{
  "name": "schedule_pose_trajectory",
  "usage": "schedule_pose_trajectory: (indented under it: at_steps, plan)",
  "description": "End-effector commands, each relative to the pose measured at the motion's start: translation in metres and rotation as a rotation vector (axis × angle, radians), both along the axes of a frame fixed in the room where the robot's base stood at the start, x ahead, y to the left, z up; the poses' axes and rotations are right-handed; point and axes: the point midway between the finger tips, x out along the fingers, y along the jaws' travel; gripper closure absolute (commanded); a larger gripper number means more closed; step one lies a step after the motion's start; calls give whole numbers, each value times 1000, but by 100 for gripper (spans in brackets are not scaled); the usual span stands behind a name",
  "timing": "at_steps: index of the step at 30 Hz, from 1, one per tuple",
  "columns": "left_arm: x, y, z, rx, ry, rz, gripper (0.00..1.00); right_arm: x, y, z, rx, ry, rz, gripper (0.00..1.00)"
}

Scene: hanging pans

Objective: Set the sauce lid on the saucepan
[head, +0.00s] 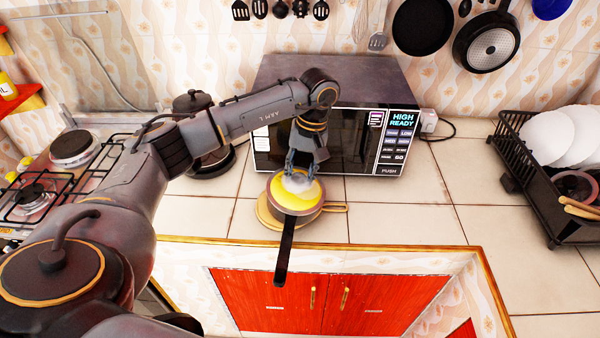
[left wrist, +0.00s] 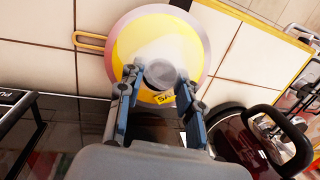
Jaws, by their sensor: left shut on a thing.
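The yellow sauce lid (head: 300,196) has a pale centre and sits at the mouth of the saucepan (head: 307,215). I cannot tell whether it rests on the rim or is just above it. The saucepan's dark handle (head: 285,252) points toward me over the counter edge. My left gripper (head: 298,172) is over the lid and shut on its knob. My right gripper is not in view.
The saucepan stands on a round wooden board (head: 335,208) near the counter edge. A microwave (head: 345,120) is close behind, a dark lidded pot (head: 210,163) to the left, and a gas stove (head: 45,190) farther left. A dish rack (head: 530,180) is right; the counter between is clear.

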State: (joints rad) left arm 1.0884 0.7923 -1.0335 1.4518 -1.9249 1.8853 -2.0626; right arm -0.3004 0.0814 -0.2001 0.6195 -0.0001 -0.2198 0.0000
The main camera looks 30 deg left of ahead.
Motion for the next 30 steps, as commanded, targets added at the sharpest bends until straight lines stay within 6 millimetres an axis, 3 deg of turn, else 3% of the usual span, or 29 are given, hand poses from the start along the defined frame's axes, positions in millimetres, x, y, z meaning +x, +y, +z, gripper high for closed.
schedule_pose_trajectory:
  at_steps: [5,6,9,20,23,30]
  plan:
    - [0,0,1,0,-1,0,100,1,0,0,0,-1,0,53]
    - [0,0,1,0,-1,0,57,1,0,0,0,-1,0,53]
    - [0,0,1,0,-1,0,38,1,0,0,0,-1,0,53]
    - [1,0,4,0,-1,0,38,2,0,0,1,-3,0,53]
    - [3,-1,15,1,-4,-1,38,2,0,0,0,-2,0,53]
    - [12,-7,66,0,-6,-2,38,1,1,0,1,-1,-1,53]
